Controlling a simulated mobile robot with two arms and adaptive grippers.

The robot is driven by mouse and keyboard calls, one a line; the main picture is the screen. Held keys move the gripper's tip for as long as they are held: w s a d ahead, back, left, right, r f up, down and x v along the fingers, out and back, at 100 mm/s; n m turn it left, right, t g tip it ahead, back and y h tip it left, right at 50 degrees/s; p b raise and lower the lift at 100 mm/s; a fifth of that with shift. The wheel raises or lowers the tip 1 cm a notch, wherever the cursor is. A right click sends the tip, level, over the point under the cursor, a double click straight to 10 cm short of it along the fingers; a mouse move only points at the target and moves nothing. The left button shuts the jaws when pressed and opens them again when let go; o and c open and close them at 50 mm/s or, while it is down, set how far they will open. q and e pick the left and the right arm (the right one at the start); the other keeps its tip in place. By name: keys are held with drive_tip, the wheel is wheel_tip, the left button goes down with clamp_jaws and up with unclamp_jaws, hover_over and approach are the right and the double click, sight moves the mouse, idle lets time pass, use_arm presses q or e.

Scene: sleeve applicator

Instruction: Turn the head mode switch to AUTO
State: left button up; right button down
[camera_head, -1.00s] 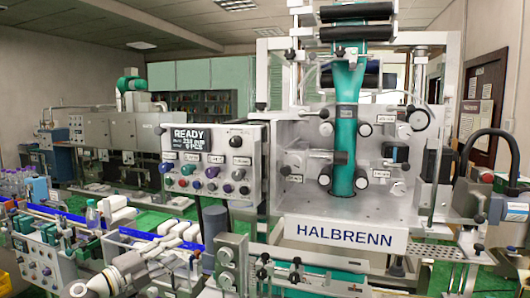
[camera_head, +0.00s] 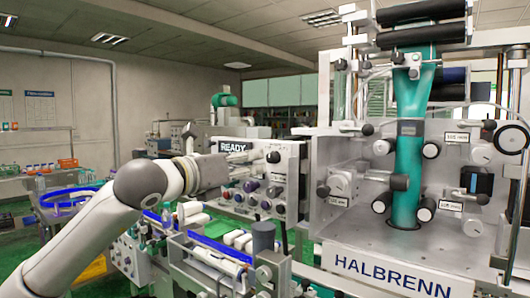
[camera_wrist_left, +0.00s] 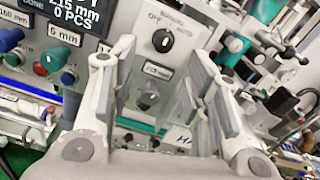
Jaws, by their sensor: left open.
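The head mode switch (camera_wrist_left: 162,40) is a black rotary knob with a pale pointer mark, on a white panel marked OFF, MANUAL and AUTO in the left wrist view. I cannot tell surely which mark it points at. It also shows at the upper right of the control panel in the head view (camera_head: 273,157). My left gripper (camera_wrist_left: 163,62) is open and empty, its fingers to either side of the switch in the picture and seemingly short of it. In the head view my left gripper (camera_head: 238,165) covers part of the panel and its display. My right gripper is not in view.
Below the switch is another dark knob (camera_wrist_left: 148,95). Coloured buttons (camera_wrist_left: 50,60) sit left of it, under the display (camera_wrist_left: 70,15). The HALBRENN machine (camera_head: 400,265) with its rollers stands to the right. A conveyor (camera_head: 215,245) with white items runs below the panel.

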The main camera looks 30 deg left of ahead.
sight(269, 160)
use_arm(q)
drive_tip(key=w, duration=0.1)
drive_tip(key=w+p, duration=0.1)
drive_tip(key=w, duration=0.1)
drive_tip(key=w+d+p, duration=0.1)
drive_tip(key=shift+w+r, duration=0.2)
drive_tip(key=shift+w, duration=0.15)
drive_tip(key=shift+w+a+f, duration=0.1)
drive_tip(key=shift+w+f, duration=0.1)
drive_tip(key=shift+w, duration=0.5)
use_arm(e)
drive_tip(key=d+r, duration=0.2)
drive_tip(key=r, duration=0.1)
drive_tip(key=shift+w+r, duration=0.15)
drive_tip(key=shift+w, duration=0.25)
use_arm(q)
drive_tip(key=shift+c, duration=0.2)
drive_tip(key=c, duration=0.5)
clamp_jaws()
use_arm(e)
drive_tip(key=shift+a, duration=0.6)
